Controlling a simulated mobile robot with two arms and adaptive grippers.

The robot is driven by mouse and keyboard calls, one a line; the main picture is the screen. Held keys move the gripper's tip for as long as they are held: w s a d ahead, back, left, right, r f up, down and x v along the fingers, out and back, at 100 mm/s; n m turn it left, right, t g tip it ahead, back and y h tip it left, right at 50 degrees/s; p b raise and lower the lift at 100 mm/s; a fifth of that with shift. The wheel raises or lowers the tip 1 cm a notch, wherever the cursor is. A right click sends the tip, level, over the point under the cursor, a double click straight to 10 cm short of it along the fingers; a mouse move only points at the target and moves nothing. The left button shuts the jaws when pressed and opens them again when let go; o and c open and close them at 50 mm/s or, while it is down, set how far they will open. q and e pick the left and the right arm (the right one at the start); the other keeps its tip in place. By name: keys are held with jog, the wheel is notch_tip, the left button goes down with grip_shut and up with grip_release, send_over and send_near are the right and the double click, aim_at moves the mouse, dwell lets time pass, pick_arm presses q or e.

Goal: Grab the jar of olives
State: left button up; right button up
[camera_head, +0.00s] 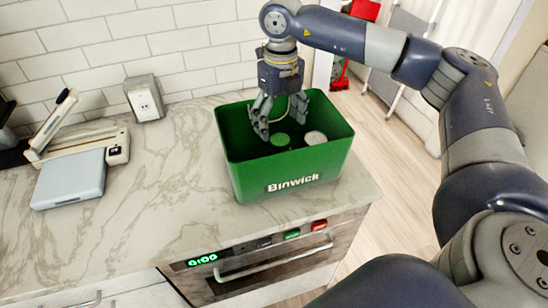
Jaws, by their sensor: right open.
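A green bin (292,188) marked "Binwick" stands on the marble counter. Inside it, a round green top (281,139) shows just below my right gripper, and a round grey-white top (315,138) sits to its right. I cannot tell from the tops which one is the jar of olives; their sides are hidden. My right gripper (281,120) points down into the bin, open, with its fingers around the space above the green top. Whether a finger touches anything is unclear. My left gripper is not in view.
The bin's walls surround the gripper closely. The counter (165,200) between is clear. An oven (262,262) is below the counter's front edge.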

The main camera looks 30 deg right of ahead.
aim_at(278, 141)
jog(key=shift+w+f, duration=0.7)
jog(key=shift+f, duration=0.25)
jog(key=f, duration=0.3)
jog(key=f+p, duration=0.1)
jog(key=shift+s+f, duration=0.3)
jog(key=shift+f, duration=0.1)
jog(key=f+p, duration=0.1)
jog(key=f, duration=0.2)
jog(key=d+f+p, duration=0.1)
jog(key=f, duration=0.1)
jog(key=shift+p, duration=0.35)
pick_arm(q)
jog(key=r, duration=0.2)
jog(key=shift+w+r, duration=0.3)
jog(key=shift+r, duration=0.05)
pick_arm(e)
jog(key=shift+w+a+f, duration=0.1)
jog(key=shift+w+f, duration=0.05)
jog(key=shift+f, duration=0.05)
jog(key=c, duration=1.5)
